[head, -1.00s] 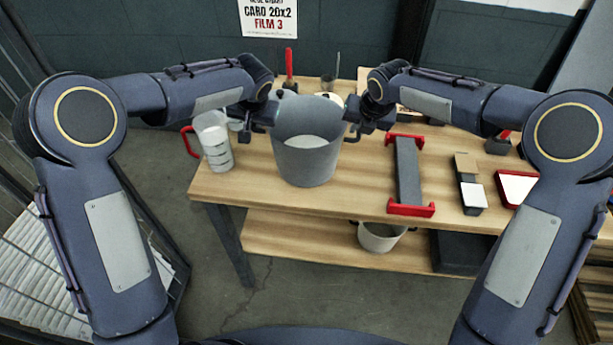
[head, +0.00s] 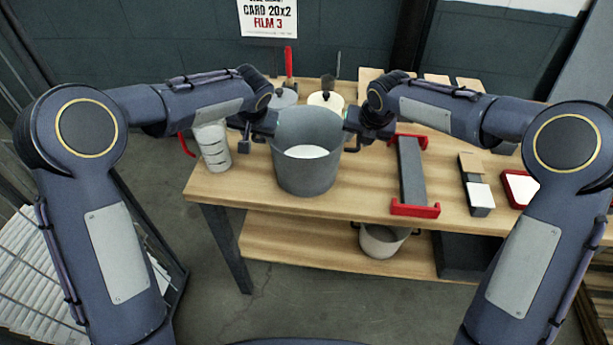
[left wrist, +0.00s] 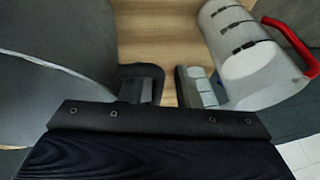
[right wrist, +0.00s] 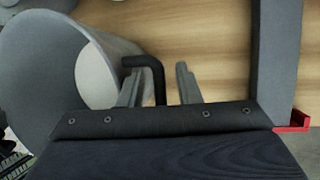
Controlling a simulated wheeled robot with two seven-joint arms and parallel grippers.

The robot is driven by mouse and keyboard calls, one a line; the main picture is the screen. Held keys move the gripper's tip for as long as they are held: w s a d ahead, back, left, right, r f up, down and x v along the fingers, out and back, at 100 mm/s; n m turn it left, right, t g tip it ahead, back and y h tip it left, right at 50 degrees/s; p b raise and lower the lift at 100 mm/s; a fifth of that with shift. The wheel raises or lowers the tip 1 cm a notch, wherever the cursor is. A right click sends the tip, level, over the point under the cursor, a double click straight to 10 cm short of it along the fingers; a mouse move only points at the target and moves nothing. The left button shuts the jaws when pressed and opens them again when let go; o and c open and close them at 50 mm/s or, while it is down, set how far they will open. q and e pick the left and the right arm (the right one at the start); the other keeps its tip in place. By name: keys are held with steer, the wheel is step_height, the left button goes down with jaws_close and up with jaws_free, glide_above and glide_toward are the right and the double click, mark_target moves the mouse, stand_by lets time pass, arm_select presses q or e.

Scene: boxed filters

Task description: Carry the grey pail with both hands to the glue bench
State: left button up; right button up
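The grey pail (head: 306,175) stands upright on the wooden bench (head: 400,240) near its front edge, with a pale round surface visible inside. It also shows at the left of the left wrist view (left wrist: 50,90) and of the right wrist view (right wrist: 40,70). My left gripper (head: 258,132) is at the pail's left side; in its wrist view its fingers (left wrist: 165,90) are apart, with the black handle near one finger. My right gripper (head: 360,128) is at the right side; its fingers (right wrist: 160,85) are apart with the black handle (right wrist: 150,68) between them.
A white jug (head: 213,150) with a red handle stands left of the pail. A grey bar with red ends (head: 411,175) lies to its right. Two pots (head: 326,101) with upright tools stand behind. A smaller pail (head: 382,240) sits on the lower shelf.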

arm_select(q)
steer(key=shift+d, duration=0.15)
arm_select(e)
steer(key=shift+a, duration=0.1)
steer(key=shift+r, duration=0.1)
arm_select(q)
steer(key=a+v, duration=0.1)
steer(key=v, duration=0.6)
steer(key=shift+s+d+r, duration=0.25)
steer(key=shift+d+r, duration=0.15)
arm_select(e)
steer(key=v, duration=1.2)
